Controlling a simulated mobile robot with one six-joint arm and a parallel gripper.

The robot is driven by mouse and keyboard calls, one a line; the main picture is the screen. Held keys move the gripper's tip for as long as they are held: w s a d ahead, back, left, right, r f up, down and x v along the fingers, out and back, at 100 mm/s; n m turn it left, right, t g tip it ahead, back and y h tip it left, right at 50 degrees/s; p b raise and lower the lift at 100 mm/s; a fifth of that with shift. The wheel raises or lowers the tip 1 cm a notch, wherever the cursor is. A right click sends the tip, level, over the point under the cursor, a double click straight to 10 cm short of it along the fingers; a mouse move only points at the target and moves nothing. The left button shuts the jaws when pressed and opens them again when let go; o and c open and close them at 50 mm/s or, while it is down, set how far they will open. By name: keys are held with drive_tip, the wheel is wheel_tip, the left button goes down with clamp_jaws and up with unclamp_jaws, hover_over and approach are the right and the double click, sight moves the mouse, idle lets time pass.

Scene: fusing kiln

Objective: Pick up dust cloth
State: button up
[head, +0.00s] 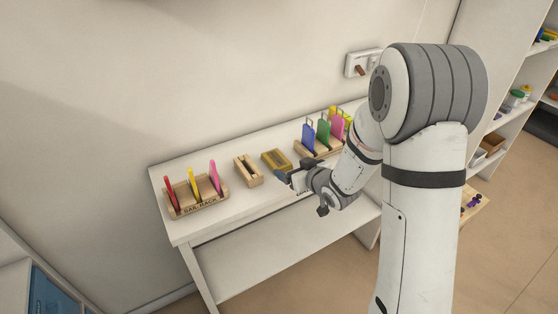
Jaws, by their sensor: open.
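A yellow-brown, flat rectangular item (276,160) lies on the white table (200,231), near the middle; it may be the dust cloth, but it is too small to tell. My gripper (283,176) is just in front of and slightly right of this item, over the table's front part. It is open. I cannot tell whether it touches anything, and its fingertips are small and partly merged with dark parts.
A wooden rack with red, yellow and pink upright pieces (198,196) stands at the table's left. A small wooden block holder (249,171) is beside the yellow-brown item. A rack with coloured tags (316,148) stands right. Shelves (510,120) are far right.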

sight(279, 161)
drive_tip(key=shift+w+a+f, duration=0.3)
drive_tip(key=shift+w+a, duration=0.15)
drive_tip(key=shift+a, duration=0.15)
drive_tip(key=p+x, duration=0.2)
drive_tip(key=x, duration=0.4)
drive_tip(key=shift+w+a, duration=0.15)
drive_tip(key=shift+a, duration=0.15)
drive_tip(key=c, duration=1.1)
drive_tip(key=shift+c, duration=0.2)
